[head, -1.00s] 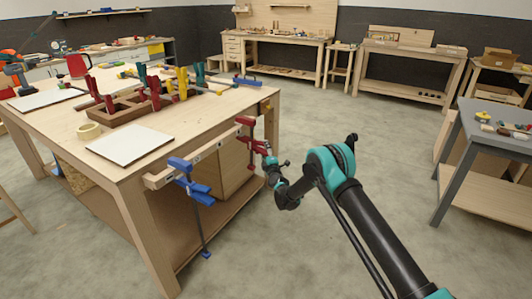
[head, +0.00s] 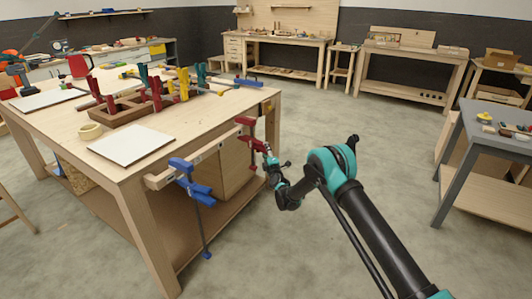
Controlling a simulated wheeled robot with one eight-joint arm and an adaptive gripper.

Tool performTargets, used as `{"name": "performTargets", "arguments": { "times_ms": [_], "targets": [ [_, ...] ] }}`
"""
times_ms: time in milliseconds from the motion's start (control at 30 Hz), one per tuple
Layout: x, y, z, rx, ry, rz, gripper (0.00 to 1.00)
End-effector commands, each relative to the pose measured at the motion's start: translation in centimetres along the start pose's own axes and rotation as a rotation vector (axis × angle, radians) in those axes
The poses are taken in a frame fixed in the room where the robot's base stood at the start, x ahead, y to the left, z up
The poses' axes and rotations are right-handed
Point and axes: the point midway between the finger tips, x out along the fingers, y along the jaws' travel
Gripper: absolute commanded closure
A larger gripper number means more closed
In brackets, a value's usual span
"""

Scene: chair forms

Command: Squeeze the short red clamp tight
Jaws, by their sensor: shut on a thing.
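The short red clamp (head: 249,137) sits at the right end of a wooden strip (head: 200,160) along the workbench's near edge. A blue clamp (head: 189,180) with a long bar hanging down sits at the strip's left end. My gripper (head: 263,148) reaches in from the right at the red clamp's right side, level with its handle part. It is shut on the red clamp. The fingertips are small and partly merge with the clamp, so the exact contact is hard to see.
The wooden workbench (head: 215,112) carries a white board (head: 131,145), a tape roll (head: 90,131) and a wooden caddy (head: 130,112) with several coloured clamps. A grey table (head: 490,140) stands at right. The floor between is clear.

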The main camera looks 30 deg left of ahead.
Motion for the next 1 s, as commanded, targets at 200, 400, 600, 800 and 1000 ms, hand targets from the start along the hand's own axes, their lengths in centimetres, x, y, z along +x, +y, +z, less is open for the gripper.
{"name": "performTargets", "arguments": {
  "times_ms": [200,400,600,800,1000],
  "targets": [
    [-0.1,0.0,-0.1,-0.001,0.000,0.000,1.00],
    [-0.7,0.1,0.2,0.003,-0.005,0.000,1.00],
    [-1.5,0.2,0.5,0.006,-0.011,0.000,1.00],
    [-2.0,0.2,0.7,0.007,-0.016,0.000,1.00],
    [-2.0,0.2,0.7,0.007,-0.016,0.000,0.54]
  ]
}}
